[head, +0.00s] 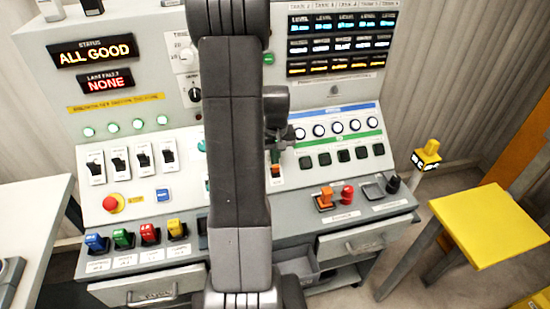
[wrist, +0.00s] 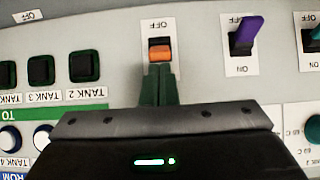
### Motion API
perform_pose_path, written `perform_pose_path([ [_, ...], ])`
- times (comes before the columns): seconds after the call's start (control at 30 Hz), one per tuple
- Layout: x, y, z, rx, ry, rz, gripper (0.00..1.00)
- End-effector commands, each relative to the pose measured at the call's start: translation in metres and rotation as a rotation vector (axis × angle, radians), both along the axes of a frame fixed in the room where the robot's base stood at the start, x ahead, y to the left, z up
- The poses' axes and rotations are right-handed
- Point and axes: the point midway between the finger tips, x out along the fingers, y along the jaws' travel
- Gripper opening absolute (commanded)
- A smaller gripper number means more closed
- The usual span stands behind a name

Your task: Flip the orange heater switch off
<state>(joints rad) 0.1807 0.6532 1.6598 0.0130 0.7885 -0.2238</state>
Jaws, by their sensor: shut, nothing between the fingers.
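The orange heater switch (wrist: 160,55) sits on a white plate in the upper middle of the wrist view, which shows the panel upside down. An OFF label is at the plate's upper edge in that view. The plate's other end is hidden by my fingers. The switch also shows in the head view (head: 275,169), just right of my arm. My gripper (wrist: 157,72) is shut and empty, its dark green fingertips close to the orange lever. I cannot tell whether they touch it. In the head view my gripper (head: 285,137) is partly hidden by my arm.
A purple switch (wrist: 246,35) and a teal switch (wrist: 314,38) stand beside the orange one in the wrist view. Dark square tank buttons (wrist: 84,66) and round lit buttons (wrist: 10,137) are on the other side. A red emergency button (head: 110,203) is at the panel's left.

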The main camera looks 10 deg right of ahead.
Motion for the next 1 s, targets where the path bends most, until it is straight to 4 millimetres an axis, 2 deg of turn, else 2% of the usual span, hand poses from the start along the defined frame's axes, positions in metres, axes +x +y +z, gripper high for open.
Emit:
perform_pose_path([
  [0.53,-0.007,-0.001,-0.004,0.003,-0.126,-0.001,0.0],
  [1.0,-0.022,-0.001,-0.009,0.012,-0.386,-0.001,0.0],
])
